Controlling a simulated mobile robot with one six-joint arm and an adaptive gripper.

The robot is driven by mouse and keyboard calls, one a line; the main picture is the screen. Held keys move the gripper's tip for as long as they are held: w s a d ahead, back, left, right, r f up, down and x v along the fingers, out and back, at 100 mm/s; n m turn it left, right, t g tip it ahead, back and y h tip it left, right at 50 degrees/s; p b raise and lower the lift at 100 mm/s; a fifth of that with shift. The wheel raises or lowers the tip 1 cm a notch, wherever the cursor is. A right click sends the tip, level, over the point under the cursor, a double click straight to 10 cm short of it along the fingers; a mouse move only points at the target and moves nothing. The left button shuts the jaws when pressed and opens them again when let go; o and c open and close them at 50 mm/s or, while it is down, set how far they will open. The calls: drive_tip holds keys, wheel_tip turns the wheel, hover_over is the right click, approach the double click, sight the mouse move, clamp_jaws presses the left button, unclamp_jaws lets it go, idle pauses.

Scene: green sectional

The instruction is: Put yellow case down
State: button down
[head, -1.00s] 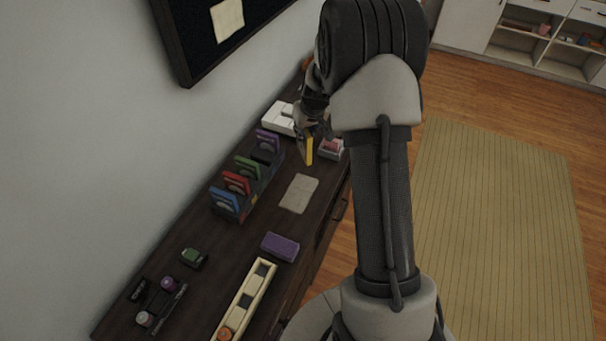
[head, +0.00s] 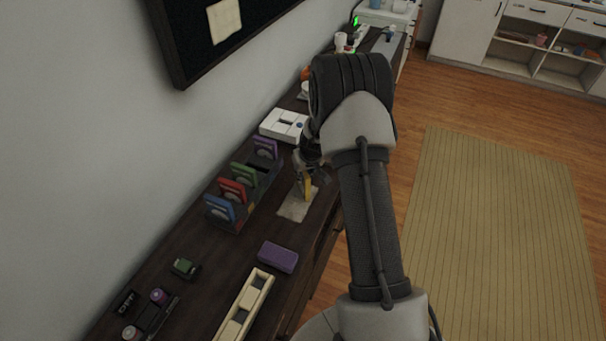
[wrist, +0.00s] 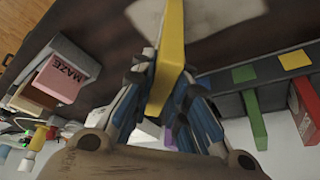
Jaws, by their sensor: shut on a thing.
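The yellow case (head: 307,188) is held upright, low over the beige mat (head: 291,211) on the dark sideboard. I cannot tell whether its lower edge touches the mat. My gripper (head: 306,174) is shut on the case; in the wrist view, both fingers (wrist: 165,88) press on the sides of the yellow case (wrist: 174,48). To the left stands a rack (head: 250,192) with blue (head: 219,208), red (head: 231,191), green (head: 244,174) and purple (head: 265,148) cases. A gap shows between green and purple. The wrist view shows a yellow square (wrist: 244,73) on the rack.
A purple box (head: 278,257) and a cream tray (head: 244,305) lie nearer on the sideboard. A white device (head: 284,125) stands beyond the rack. The wrist view shows a pink box marked MAZE (wrist: 62,77). The wall bounds the left side.

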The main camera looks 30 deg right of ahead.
drive_tip(key=shift+r, duration=0.1)
drive_tip(key=c, duration=2)
unclamp_jaws()
drive_tip(key=shift+f, duration=0.2)
drive_tip(key=o, duration=0.4)
drive_tip(key=shift+r, duration=0.1)
drive_tip(key=shift+o, duration=0.2)
